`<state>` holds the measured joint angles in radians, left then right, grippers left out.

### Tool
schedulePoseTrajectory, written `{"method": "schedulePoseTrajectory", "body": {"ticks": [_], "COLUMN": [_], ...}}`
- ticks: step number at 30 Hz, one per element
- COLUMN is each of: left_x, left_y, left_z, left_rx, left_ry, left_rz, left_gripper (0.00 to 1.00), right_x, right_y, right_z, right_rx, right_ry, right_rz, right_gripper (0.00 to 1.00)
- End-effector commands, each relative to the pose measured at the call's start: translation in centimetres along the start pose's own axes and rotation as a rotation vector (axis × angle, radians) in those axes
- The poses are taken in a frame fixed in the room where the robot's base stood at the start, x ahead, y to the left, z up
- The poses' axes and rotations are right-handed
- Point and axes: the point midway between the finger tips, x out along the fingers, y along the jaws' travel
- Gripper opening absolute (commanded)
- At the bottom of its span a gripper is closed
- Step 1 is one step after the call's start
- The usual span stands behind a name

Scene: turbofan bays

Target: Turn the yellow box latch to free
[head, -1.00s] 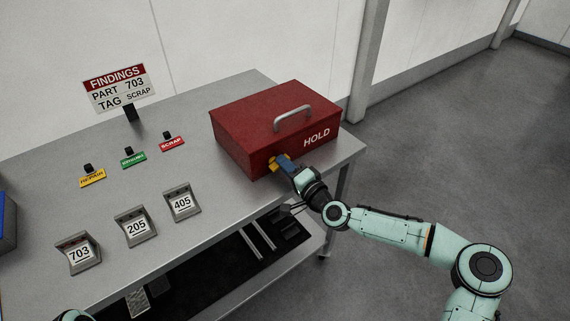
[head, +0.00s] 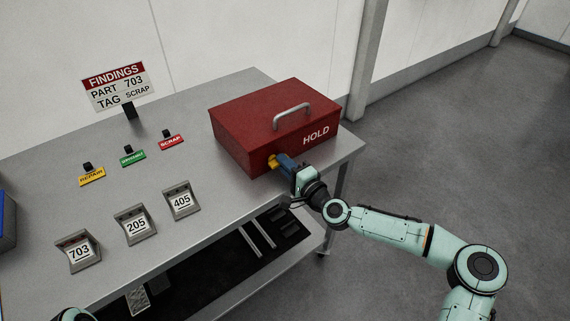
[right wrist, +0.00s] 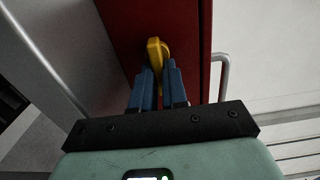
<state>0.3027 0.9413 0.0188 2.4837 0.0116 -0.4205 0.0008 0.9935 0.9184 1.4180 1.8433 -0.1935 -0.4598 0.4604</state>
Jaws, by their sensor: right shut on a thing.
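The yellow latch (head: 272,161) sits on the front face of the red HOLD box (head: 235,142), near its lower left part. My right gripper (head: 281,161) is at the latch with its blue fingers shut on it. In the right wrist view the yellow latch (right wrist: 154,50) stands between the fingertips (right wrist: 158,68), against the red box face (right wrist: 188,30). The fingers hide part of the latch. My left gripper is not clearly seen; only a bit of my left arm shows at the bottom left edge.
The box stands at the right end of the grey table (head: 215,225), its lid down with a metal handle (head: 292,114) on top. Several tags, including SCRAP (head: 171,140), and numbered holders, including 405 (head: 181,202), stand to the left. A FINDINGS sign (head: 118,86) stands behind.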

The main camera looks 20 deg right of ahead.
Motion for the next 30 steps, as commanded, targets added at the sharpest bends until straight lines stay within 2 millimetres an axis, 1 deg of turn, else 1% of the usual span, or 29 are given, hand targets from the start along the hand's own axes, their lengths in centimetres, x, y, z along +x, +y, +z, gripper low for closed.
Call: {"method": "schedulePoseTrajectory", "body": {"ticks": [2,3,4,5,13,17,20,30], "left_x": [0.0,0.0,0.0,0.0,0.0,0.0,-0.1,-0.5], "left_y": [0.0,0.0,0.0,0.0,0.0,0.0,0.0,0.1], "left_z": [0.0,0.0,0.0,0.0,0.0,0.0,0.0,0.3], "left_rx": [0.000,0.000,0.000,0.000,0.000,0.000,0.000,-0.001], "left_ry": [0.000,0.000,0.000,0.000,0.000,0.000,0.000,-0.007], "left_rz": [0.000,0.000,0.000,0.000,0.000,0.000,0.000,-0.002], "left_gripper": [0.43,0.43,0.43,0.43,0.43,0.43,0.43,0.43], "right_x": [0.0,0.0,0.0,0.0,-0.1,-0.8,-2.3,-9.5], "right_y": [0.1,0.1,0.1,0.1,0.1,0.1,0.1,0.1], "right_z": [0.0,0.0,0.0,0.0,0.0,-0.1,-0.1,-0.2], "right_rx": [0.006,0.005,0.005,0.005,0.002,0.002,0.002,0.004], "right_ry": [0.000,0.000,0.000,0.000,0.000,0.002,0.003,0.003], "right_rz": [0.001,0.001,0.001,0.001,0.001,0.002,0.003,0.003], "right_gripper": [0.00,0.26,0.36,0.38,0.38,0.38,0.38,0.38]}}
